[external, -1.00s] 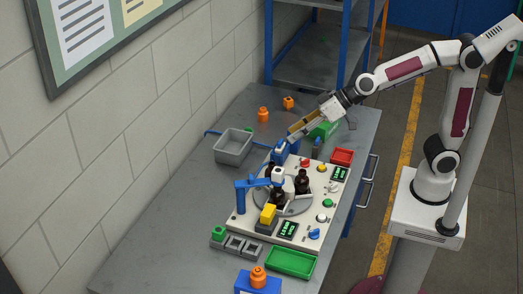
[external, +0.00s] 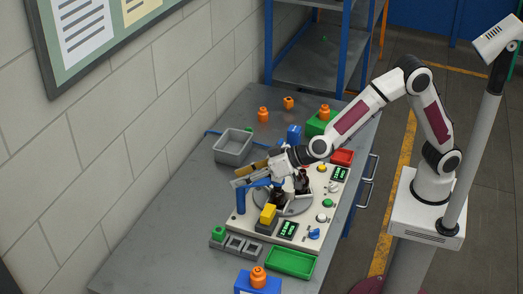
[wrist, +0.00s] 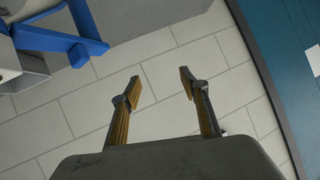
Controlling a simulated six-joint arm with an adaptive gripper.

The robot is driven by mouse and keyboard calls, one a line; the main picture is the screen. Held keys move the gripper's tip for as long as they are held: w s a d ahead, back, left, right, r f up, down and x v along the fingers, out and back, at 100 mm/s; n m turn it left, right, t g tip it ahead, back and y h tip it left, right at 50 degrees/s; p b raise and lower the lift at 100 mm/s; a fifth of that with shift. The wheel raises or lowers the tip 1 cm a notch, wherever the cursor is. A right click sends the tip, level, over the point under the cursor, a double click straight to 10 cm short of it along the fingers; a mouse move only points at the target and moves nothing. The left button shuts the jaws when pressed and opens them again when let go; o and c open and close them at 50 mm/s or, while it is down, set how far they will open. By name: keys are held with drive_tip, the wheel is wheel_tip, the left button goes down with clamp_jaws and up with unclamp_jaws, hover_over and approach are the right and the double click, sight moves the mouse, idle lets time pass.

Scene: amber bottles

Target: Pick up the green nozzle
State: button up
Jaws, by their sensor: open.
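The small green piece that looks like the green nozzle (external: 218,231) sits at the left end of a grey slotted holder (external: 236,244) on the bench in the external view. My gripper (external: 238,177) is above the machine, behind the green nozzle and apart from it, pointing left toward the wall. In the wrist view my gripper (wrist: 160,86) has its two fingers spread with nothing between them. The green nozzle is not seen in the wrist view.
The machine's blue arm (external: 242,198) stands just below my gripper and shows in the wrist view (wrist: 60,42). A grey bin (external: 233,146), a green tray (external: 291,263) and a blue box with an orange piece (external: 258,281) are on the bench. The bench's left front is clear.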

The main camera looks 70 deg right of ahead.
drive_tip(key=a+f+h, duration=0.2)
drive_tip(key=a+f, duration=0.3)
drive_tip(key=f, duration=0.3)
drive_tip(key=t+h, duration=0.2)
approach(222, 231)
drive_tip(key=shift+w+a+f+m, duration=0.15)
drive_tip(key=shift+w+a+m, duration=0.05)
drive_tip(key=shift+w, duration=0.4)
drive_tip(key=shift+w+a+f+m, duration=0.2)
drive_tip(key=shift+w, duration=0.35)
drive_tip(key=shift+x, duration=1.3)
drive_tip(key=shift+w+d+f, duration=0.1)
drive_tip(key=shift+w+d+f, duration=0.2)
drive_tip(key=shift+w+f, duration=0.05)
drive_tip(key=shift+w, duration=0.45)
drive_tip(key=shift+w+d+f, duration=0.2)
drive_tip(key=shift+w+f, duration=0.1)
drive_tip(key=shift+w, duration=0.4)
drive_tip(key=shift+x, duration=1)
drive_tip(key=c, duration=1.1)
